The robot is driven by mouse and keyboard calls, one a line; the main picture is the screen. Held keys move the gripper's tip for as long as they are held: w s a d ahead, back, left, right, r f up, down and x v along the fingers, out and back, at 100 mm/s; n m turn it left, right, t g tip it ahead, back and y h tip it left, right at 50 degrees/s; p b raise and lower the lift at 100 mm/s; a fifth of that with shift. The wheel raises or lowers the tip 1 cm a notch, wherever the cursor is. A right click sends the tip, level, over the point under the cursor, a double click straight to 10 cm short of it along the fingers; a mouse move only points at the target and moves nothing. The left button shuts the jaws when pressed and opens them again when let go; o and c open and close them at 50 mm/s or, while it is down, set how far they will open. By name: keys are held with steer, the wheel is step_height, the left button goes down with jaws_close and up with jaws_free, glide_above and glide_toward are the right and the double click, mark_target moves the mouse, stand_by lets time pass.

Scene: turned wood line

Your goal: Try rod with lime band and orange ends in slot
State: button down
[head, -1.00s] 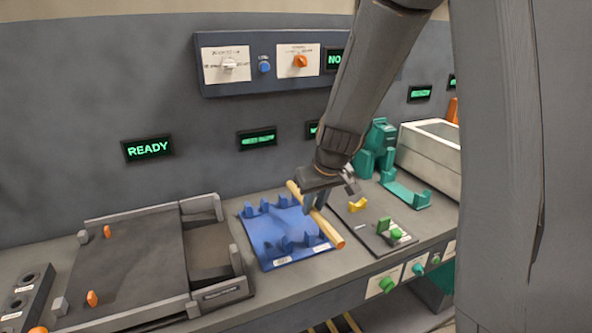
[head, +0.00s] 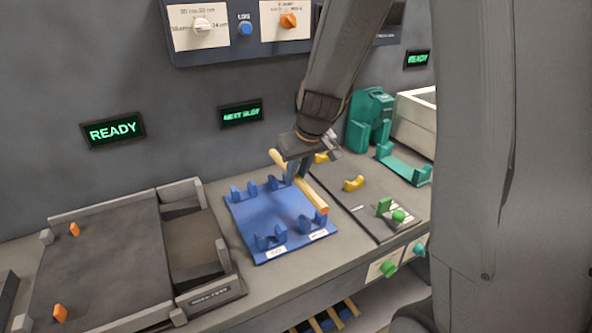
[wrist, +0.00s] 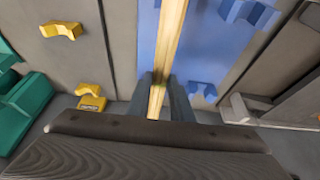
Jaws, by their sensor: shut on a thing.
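A pale wooden rod (head: 311,193) is in my gripper (head: 297,173), which is shut on it. A blue plate (head: 265,215) with paired upright holders and white labels lies beneath and left of the rod. The rod appears above the plate's right side; whether it touches a holder I cannot tell.
A dark tray (head: 110,265) with orange pegs stands left. Right of the plate are a dark board with a yellow cradle (head: 353,184) and a green knob (head: 398,216), then teal holders (head: 405,170). A wall display (head: 241,113) appears to read "NEXT SLOT".

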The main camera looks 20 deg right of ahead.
mark_target(297, 186)
steer(key=shift+f+b, duration=2.05)
steer(key=shift+f, duration=0.3)
steer(key=c, duration=1.5)
jaws_free()
steer(key=v, duration=0.7)
steer(key=shift+s+r, duration=0.25)
steer(key=shift+r, duration=0.1)
steer(key=s+f+g, duration=0.1)
steer(key=s+f, duration=0.1)
steer(key=s, duration=0.3)
steer(key=s+f+m+g, duration=0.1)
steer(key=s+f, duration=0.2)
steer(key=s, duration=0.2)
steer(key=s+f+m+g, duration=0.1)
steer(key=s+f, duration=0.2)
steer(key=s, duration=0.3)
steer(key=shift+a+f+h, duration=0.1)
steer(key=shift+a+h, duration=0.25)
steer(key=shift+h, duration=0.05)
